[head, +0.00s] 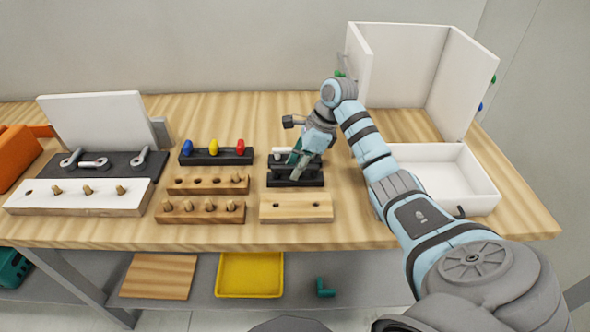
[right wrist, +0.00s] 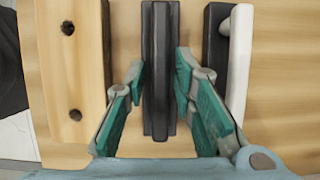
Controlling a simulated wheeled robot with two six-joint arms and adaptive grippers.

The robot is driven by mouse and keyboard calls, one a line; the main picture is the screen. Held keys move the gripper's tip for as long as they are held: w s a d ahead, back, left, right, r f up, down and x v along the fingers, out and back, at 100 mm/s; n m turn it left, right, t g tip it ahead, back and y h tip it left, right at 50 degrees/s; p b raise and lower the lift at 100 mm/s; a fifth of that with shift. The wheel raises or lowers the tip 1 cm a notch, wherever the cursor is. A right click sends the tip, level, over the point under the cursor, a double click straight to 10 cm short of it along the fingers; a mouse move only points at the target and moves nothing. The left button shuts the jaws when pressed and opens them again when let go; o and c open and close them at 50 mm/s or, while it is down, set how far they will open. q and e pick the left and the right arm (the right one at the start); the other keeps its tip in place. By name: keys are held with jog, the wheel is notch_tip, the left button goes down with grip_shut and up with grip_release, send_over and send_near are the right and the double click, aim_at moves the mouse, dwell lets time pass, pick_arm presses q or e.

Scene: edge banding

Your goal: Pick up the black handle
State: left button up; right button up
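The black handle (right wrist: 159,70) is a long dark bar in the middle of the right wrist view, on a dark block. In the head view, the dark holder area (head: 296,181) is partly hidden by my right gripper (head: 297,158), so the handle is hard to pick out there. My right gripper also shows in the right wrist view (right wrist: 160,90), with its green-padded fingers open, one on each side of the bar with gaps between. It holds nothing. My left gripper is not in view.
A white handle (right wrist: 238,60) lies beside the bar on another dark holder. A wooden block with two holes (head: 296,208) is in front. Pegged wooden blocks (head: 202,211) stand left, and a white open box (head: 440,150) stands right.

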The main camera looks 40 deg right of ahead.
grip_shut()
jog(key=shift+r, duration=0.6)
notch_tip(320, 180, up, 4)
jog(key=shift+f, duration=0.1)
notch_tip(320, 180, up, 4)
jog(key=p, duration=0.3)
notch_tip(320, 180, up, 11)
jog(key=p, duration=1.1)
send_over(289, 165)
jog(key=s+d, duration=0.2)
jog(key=shift+w+a, duration=0.25)
